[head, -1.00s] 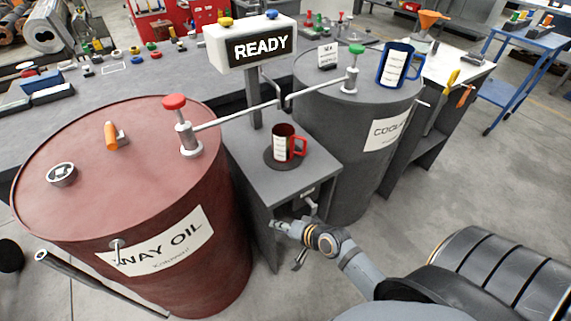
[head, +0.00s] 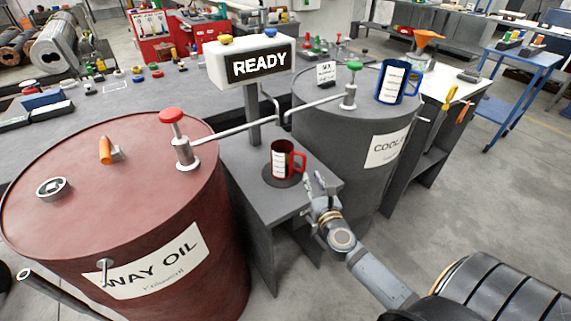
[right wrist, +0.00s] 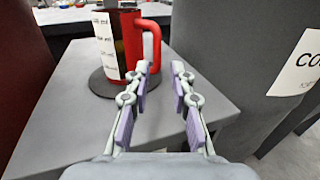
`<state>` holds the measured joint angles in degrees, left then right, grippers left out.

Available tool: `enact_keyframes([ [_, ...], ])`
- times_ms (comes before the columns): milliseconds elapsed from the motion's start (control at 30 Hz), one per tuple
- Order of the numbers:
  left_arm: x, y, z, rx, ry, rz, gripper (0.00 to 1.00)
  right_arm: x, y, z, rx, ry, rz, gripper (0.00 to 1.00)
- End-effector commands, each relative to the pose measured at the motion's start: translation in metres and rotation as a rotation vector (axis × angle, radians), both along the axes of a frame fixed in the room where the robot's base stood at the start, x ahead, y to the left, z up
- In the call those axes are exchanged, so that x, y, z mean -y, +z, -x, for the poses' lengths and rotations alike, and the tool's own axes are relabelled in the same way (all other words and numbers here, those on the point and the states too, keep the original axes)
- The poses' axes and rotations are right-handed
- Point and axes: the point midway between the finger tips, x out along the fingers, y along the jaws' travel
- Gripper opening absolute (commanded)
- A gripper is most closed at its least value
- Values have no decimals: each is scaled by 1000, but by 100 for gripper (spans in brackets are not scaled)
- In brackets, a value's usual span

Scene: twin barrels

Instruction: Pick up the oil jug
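The oil jug is a red mug-like jug (head: 281,160) with a white label and a red handle on its right side. It stands upright on a dark round pad (head: 284,179) on the grey stand between the two barrels. My right gripper (head: 316,184) is just right of and in front of the jug, apart from it. In the right wrist view the jug (right wrist: 118,45) is ahead, with its handle just beyond the fingertips. The right gripper (right wrist: 162,68) is open with nothing between its fingers. My left gripper is not in view.
The red WAY OIL barrel (head: 110,190) stands left, the grey coolant barrel (head: 340,140) right. The stand's top (head: 262,197) is bare in front of the pad. A READY sign (head: 259,63) rises behind. A blue jug (head: 393,82) stands on the grey barrel.

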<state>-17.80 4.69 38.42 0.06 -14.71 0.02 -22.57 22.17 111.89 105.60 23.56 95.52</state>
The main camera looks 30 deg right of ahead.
Motion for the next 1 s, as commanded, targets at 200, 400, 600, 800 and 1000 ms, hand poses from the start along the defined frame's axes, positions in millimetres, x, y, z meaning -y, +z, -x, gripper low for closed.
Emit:
enact_keyframes([
  [200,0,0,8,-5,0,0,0,7,1,-29,0,2,3,23],
  [400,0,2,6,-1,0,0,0,9,4,-38,2,1,3,23],
  [600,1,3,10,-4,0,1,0,15,6,-72,1,1,3,23],
  [800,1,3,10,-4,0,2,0,18,5,-81,-1,3,3,23],
  [1000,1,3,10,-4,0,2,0,18,6,-81,-1,3,4,13],
])
